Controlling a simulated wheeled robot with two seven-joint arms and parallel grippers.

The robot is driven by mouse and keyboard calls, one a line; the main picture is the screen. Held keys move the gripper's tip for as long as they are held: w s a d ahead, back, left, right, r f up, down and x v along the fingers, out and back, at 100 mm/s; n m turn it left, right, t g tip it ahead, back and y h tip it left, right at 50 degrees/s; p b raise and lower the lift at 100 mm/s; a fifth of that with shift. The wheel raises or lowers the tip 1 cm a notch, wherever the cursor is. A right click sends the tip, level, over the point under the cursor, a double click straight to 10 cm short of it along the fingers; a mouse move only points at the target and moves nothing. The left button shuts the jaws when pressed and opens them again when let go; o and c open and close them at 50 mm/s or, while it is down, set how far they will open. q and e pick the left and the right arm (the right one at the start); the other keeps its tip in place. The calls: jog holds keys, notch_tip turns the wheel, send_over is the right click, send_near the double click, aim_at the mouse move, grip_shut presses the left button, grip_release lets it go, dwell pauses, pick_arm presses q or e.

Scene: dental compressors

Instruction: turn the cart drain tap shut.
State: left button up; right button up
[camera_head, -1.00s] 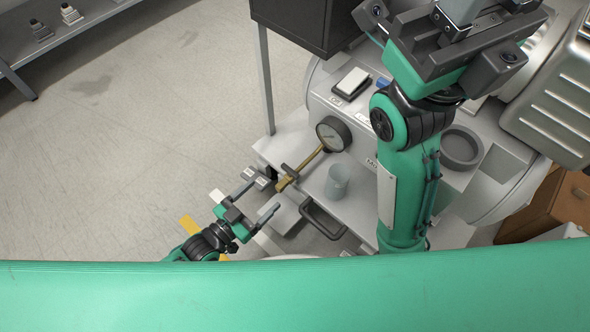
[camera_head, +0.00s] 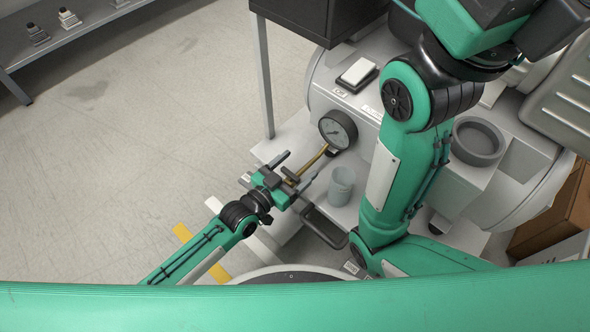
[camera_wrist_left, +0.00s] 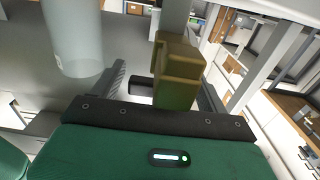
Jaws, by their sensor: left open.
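The cart drain tap is a brass fitting (camera_head: 313,160) on a thin brass pipe running down-left from below the round gauge. A short dark handle (camera_head: 290,174) sits by its lower end. In the left wrist view the brass body (camera_wrist_left: 178,72) stands between my fingers, with a black stub (camera_wrist_left: 143,88) at its left side. My left gripper (camera_head: 297,166) is open, one finger on each side of the tap; gaps show in the wrist view. I cannot tell the handle's exact angle. My right arm rises at the right; its fingers are out of view.
The gauge (camera_head: 338,129) and a clear cup (camera_head: 340,186) are close to the left gripper; the cup also shows in the wrist view (camera_wrist_left: 75,38). A dark cart handle (camera_head: 324,228) curves just below. A grey ring-shaped holder (camera_head: 478,141) is right. Floor at left is clear.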

pick_arm(q)
jog(key=c, duration=1)
